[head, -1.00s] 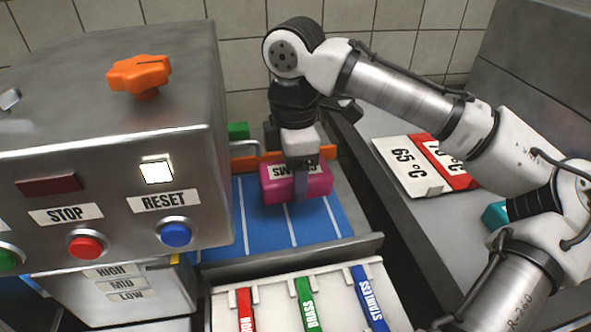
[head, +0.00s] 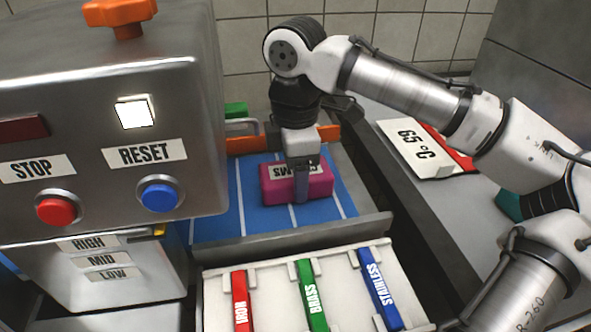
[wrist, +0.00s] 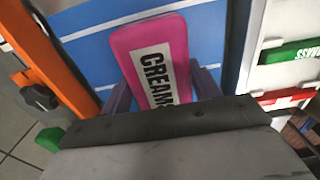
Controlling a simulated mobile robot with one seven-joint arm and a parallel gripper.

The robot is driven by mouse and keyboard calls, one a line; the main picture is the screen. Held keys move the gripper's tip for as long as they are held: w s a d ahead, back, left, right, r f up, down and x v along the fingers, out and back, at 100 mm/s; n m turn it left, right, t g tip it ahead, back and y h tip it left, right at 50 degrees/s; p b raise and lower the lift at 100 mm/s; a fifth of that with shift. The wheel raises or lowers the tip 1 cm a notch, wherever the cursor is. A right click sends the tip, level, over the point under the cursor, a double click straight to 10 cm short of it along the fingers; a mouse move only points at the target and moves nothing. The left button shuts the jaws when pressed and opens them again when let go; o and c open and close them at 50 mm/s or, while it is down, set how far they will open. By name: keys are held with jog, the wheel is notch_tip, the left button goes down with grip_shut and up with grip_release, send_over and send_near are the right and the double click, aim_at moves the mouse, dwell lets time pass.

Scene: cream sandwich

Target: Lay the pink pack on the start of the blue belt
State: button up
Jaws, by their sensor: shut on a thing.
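The pink pack (head: 322,187) has a white label, read as CREAMS in the wrist view (wrist: 150,38). My gripper (head: 300,188) is shut on it, with a purple-grey finger on either side of the pack. The pack is over the blue belt (head: 258,226), which has thin white cross lines. It looks level and very low over the belt; I cannot tell whether it touches. The belt under the pack is hidden.
A steel machine with STOP (head: 55,208) and RESET (head: 159,195) buttons stands at the left. An orange bar (head: 247,145) runs behind the belt. A white tray with IRON, BRASS and STAINLESS (head: 379,288) strips lies in front. A 65 °C block (head: 415,150) sits at the right.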

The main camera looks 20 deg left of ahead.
jog(key=o, duration=1.1)
notch_tip(320, 180, up, 14)
jog(key=shift+f+p, duration=0.1)
jog(key=shift+p, duration=1)
